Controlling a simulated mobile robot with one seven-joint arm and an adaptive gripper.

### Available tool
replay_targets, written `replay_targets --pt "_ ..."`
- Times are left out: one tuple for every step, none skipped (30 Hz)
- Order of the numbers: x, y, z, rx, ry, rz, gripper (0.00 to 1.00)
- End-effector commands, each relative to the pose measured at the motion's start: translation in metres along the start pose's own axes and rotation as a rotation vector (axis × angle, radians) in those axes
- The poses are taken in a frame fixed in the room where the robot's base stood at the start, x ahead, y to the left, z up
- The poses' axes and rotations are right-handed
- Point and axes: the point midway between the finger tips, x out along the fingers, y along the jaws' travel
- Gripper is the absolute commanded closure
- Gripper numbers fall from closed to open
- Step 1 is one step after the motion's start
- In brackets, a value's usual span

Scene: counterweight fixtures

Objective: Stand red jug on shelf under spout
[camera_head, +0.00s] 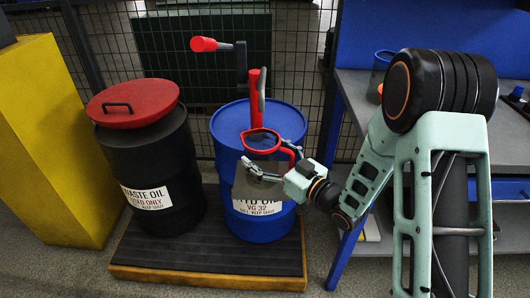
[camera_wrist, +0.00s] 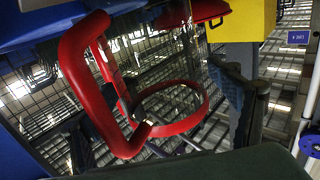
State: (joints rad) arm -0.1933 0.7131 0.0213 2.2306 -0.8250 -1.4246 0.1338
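The red jug (camera_head: 290,153) shows a red rim and a red handle in front of the blue drum in the head view; its body looks greyish and see-through. The handle (camera_wrist: 85,75) and round rim (camera_wrist: 203,107) fill much of the wrist view. My gripper (camera_head: 276,166) is at the jug's handle side, its fingers spread apart. Whether a finger touches the jug is unclear. The grey spout (camera_head: 262,90) of the red hand pump stands above and behind the jug. The shelf under it cannot be told apart from the jug's body.
The blue drum (camera_head: 226,133) and a black drum (camera_head: 150,160) with a red lid (camera_head: 135,103) stand on a dark, yellow-edged platform (camera_head: 200,258). A yellow cabinet (camera_head: 50,150) is at left. A grey-topped blue workbench (camera_head: 355,90) is at right, close to my arm.

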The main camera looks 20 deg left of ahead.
Motion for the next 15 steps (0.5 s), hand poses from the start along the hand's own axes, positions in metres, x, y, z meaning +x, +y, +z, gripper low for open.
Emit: replay_targets --pt "0.0 0.0 0.0 0.0 0.0 0.0 0.18" --pt "0.0 0.0 0.0 0.0 0.0 0.0 0.18" --pt "0.0 0.0 0.0 0.0 0.0 0.0 0.18" --pt "0.0 0.0 0.0 0.0 0.0 0.0 0.18" --pt "0.0 0.0 -0.001 0.0 0.0 0.0 0.18" --pt "0.0 0.0 -0.001 0.0 0.0 0.0 0.18" --pt "0.0 0.0 -0.003 0.0 0.0 0.0 0.18" --pt "0.0 0.0 -0.004 0.0 0.0 0.0 0.18" --pt "-0.003 0.001 -0.003 0.0 -0.002 0.002 0.18" --pt "-0.008 0.002 -0.003 0.001 -0.003 0.004 0.18" --pt "-0.013 0.002 -0.002 0.001 -0.003 0.004 0.18" --pt "-0.021 0.002 -0.003 0.0 -0.002 0.004 0.18" --pt "-0.027 0.002 -0.003 0.001 -0.003 0.006 0.18" --pt "-0.034 0.002 -0.003 0.002 -0.003 0.005 0.18" --pt "-0.043 0.002 -0.003 0.002 -0.002 0.006 0.18"
